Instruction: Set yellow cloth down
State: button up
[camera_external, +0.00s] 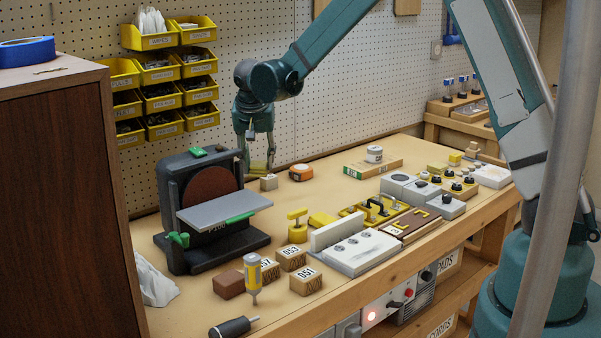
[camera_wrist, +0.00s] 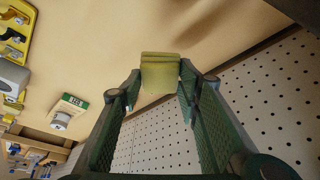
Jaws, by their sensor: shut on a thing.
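A folded yellow cloth (camera_wrist: 160,75) is between the fingertips of my gripper (camera_wrist: 158,85) in the wrist view. It also shows in the external view as a small yellow-green piece (camera_external: 259,167) at the lower end of my gripper (camera_external: 258,160). My gripper is shut on the cloth and points down over the back of the bench (camera_external: 330,185), near the pegboard. I cannot tell whether the cloth touches the bench.
A disc sander (camera_external: 212,205) stands left of my gripper. An orange tape measure (camera_external: 300,172) sits close on the right. A green-and-tan box (camera_external: 372,168) lies farther right. Numbered wood blocks (camera_external: 307,281) and a white fixture (camera_external: 355,250) occupy the front. Yellow bins (camera_external: 160,75) hang behind.

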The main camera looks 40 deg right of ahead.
aim_at(260, 163)
jog(key=shift+f, duration=0.15)
jog(key=shift+f+b, duration=0.45)
jog(key=shift+f, duration=2.55)
jog(key=shift+f, duration=1.85)
jog(key=shift+f+b, duration=0.2)
jog(key=shift+b, duration=0.2)
jog(key=o, duration=0.8)
jog(key=shift+c, duration=0.2)
jog(key=shift+r, duration=0.15)
jog(key=shift+p+v, duration=0.9)
jog(key=shift+v, duration=5.15)
